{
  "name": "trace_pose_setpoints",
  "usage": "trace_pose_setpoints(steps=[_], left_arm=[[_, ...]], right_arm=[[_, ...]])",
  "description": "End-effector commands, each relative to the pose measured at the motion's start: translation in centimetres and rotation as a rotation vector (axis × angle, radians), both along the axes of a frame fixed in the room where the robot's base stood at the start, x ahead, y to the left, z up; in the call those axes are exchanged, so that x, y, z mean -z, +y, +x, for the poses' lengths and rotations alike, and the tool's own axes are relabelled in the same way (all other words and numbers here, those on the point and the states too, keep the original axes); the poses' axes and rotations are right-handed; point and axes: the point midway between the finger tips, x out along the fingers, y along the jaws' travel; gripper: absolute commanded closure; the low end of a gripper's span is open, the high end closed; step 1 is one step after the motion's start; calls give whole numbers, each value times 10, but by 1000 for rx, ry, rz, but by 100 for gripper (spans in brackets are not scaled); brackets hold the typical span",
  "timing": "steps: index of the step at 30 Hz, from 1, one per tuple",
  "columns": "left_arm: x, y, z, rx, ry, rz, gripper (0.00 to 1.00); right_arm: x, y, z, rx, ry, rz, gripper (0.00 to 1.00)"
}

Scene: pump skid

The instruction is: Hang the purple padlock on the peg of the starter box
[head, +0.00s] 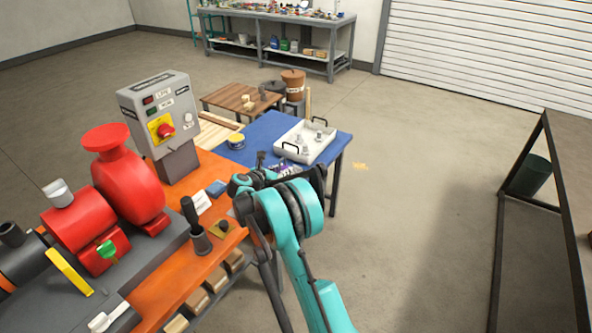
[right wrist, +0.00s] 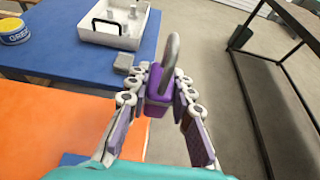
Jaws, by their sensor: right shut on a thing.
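The purple padlock (right wrist: 157,98) is between the fingers of my right gripper (right wrist: 158,92) in the right wrist view. Its grey shackle points up and away from the fingers. In the head view my right gripper (head: 275,168) is over the near side of the blue table, and the padlock is hard to make out there. The grey starter box (head: 150,100) stands on the orange bench to the left of the gripper, well apart from it. It has a red and yellow rotary switch (head: 163,128). I cannot make out its peg clearly. My left gripper is not in view.
A white tray (head: 325,141) with black handles stands on the blue table (head: 258,133), near a round tin (head: 236,142). A red pump (head: 125,180) fills the orange bench's left side. A dark upright handle (head: 190,212) stands in front of the box.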

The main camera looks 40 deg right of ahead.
Motion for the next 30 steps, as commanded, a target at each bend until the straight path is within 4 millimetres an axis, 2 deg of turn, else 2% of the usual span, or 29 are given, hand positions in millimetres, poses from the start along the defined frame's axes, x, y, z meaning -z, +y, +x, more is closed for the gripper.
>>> trace_pose_setpoints(steps=[1,5,6,10,28,29,30], left_arm=[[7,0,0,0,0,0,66],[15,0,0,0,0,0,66],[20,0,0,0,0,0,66],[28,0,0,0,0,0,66],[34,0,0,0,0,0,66],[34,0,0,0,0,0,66],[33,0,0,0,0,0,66]], right_arm=[[11,9,10,-3,-1,-1,100],[25,26,29,-2,0,-1,100],[35,23,26,1,0,-1,100],[51,23,26,0,0,-1,100],[62,23,25,0,0,-1,100],[62,23,25,0,0,0,73],[61,23,25,0,0,0,62]])
